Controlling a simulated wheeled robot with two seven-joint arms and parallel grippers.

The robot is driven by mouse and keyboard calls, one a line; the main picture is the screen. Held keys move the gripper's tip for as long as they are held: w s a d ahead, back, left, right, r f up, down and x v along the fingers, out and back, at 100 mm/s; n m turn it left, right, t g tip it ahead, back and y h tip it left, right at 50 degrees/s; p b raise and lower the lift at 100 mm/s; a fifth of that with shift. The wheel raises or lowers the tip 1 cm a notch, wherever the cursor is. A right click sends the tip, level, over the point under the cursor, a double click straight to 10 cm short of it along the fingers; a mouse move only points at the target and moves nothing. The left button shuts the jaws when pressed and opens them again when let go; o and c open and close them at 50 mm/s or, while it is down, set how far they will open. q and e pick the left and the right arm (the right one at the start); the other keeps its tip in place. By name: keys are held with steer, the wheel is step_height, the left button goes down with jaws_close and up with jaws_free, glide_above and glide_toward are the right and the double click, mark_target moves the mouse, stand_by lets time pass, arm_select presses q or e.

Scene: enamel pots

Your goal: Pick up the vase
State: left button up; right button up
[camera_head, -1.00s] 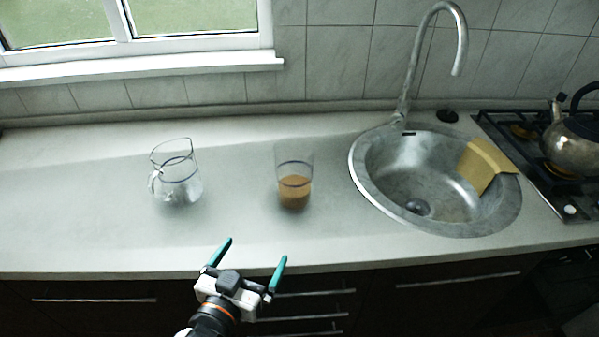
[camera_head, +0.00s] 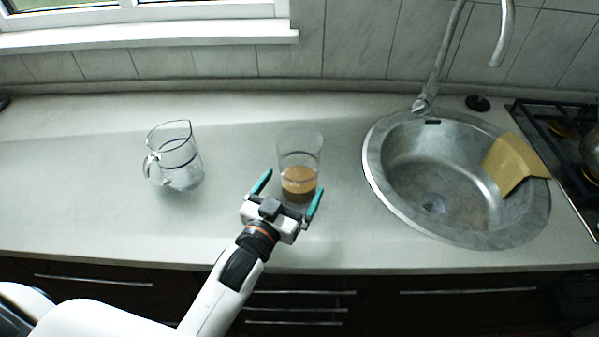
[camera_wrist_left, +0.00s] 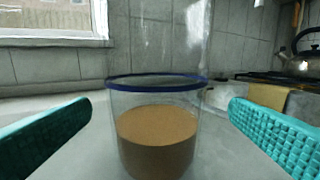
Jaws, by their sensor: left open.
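The clear glass vase (camera_head: 300,158), with a dark blue band and brown filling in its lower part, stands upright on the counter. My left gripper (camera_head: 287,186) is open just in front of it, with teal fingers pointing at it. In the left wrist view the vase (camera_wrist_left: 158,120) stands upright between the two spread fingers, and neither finger visibly touches it. My right gripper is not in view.
A clear glass jug (camera_head: 176,158) with a handle stands on the counter to the left. A round metal sink (camera_head: 400,215) with a yellow cloth (camera_head: 516,162) on its rim is to the right. A gas stove (camera_head: 560,125) is at the far right. The counter (camera_head: 80,205) is clear at left.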

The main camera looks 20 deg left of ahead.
mark_target(298, 138)
arm_select(q)
steer(key=w, duration=0.3)
steer(key=w+p, duration=0.1)
steer(key=w, duration=0.1)
steer(key=shift+d+f, duration=0.1)
steer(key=shift+d, duration=0.15)
steer(key=shift+c, duration=0.8)
steer(key=c, duration=1.2)
steer(key=shift+c, duration=0.6)
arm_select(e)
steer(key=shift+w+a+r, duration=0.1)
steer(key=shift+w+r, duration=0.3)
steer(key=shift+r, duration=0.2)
arm_select(q)
steer(key=shift+r, duration=0.25)
steer(key=shift+r, duration=4.75)
steer(key=shift+a+r, duration=0.1)
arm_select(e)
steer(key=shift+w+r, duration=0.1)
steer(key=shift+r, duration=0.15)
